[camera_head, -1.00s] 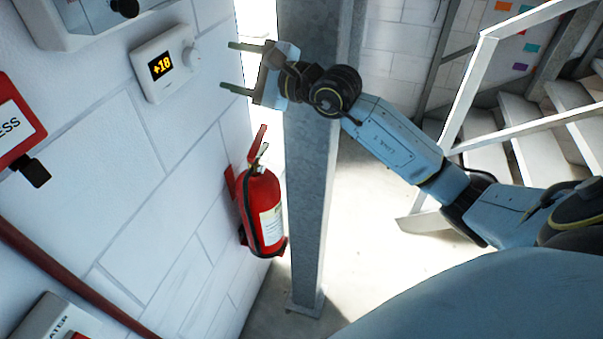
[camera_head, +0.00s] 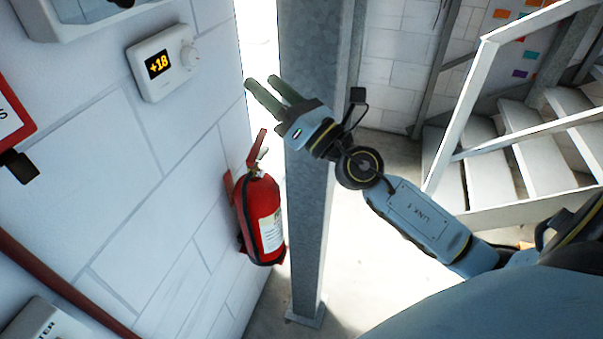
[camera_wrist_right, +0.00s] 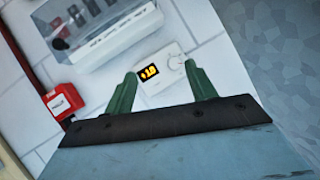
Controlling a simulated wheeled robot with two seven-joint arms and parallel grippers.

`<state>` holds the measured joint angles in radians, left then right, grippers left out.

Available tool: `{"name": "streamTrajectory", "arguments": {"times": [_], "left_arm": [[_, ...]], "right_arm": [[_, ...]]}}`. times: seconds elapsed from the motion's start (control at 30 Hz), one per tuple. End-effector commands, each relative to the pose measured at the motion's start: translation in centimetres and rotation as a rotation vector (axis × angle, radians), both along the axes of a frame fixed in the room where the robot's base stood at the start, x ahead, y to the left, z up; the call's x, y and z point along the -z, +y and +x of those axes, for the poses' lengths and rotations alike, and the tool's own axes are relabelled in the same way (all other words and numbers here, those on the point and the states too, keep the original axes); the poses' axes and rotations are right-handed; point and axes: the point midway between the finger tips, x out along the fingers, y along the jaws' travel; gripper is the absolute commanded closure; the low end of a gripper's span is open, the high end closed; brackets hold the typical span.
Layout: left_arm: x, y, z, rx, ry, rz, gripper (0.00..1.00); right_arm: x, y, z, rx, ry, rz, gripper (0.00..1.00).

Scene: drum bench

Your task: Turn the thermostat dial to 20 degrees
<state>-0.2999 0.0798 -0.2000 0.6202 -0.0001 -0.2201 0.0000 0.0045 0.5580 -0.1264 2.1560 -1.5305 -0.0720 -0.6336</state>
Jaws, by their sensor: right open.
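The white thermostat (camera_head: 163,62) is fixed to the brick wall at upper left in the head view. Its display reads +18 in yellow. Its round white dial (camera_head: 190,56) is on the right of its face. My right gripper (camera_head: 263,85) is open and empty, to the right of and below the thermostat, apart from it. In the right wrist view the thermostat (camera_wrist_right: 160,73) and its dial (camera_wrist_right: 175,62) show beyond the two green fingers (camera_wrist_right: 158,86). My left gripper is out of view.
A red fire extinguisher (camera_head: 262,215) hangs on the wall below my right gripper. A grey steel column (camera_head: 311,210) stands just behind the gripper. A panel box (camera_wrist_right: 100,30) is above the thermostat and a red box (camera_wrist_right: 66,99) is to the left.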

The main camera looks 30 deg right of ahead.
Motion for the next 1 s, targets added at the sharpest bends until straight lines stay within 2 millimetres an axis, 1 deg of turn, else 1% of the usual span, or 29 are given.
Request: {"name": "streamTrajectory", "arguments": {"times": [0.03, 0.23, 0.57, 0.7, 1.0], "left_arm": [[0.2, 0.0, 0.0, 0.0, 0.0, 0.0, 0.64], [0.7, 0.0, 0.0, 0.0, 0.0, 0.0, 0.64], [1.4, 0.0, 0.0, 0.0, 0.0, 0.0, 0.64], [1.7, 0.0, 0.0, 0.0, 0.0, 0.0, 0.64], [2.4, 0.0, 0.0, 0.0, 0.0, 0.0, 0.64]], "right_arm": [[1.1, -0.4, 0.2, 0.001, 0.031, 0.062, 0.44], [4.8, -2.3, 0.7, 0.017, 0.15, 0.319, 0.44], [10.9, -4.4, 1.6, 0.055, 0.297, 0.568, 0.44], [13.8, -5.1, 1.6, 0.077, 0.358, 0.673, 0.44], [19.5, -6.2, 1.6, 0.124, 0.471, 0.843, 0.44]]}}
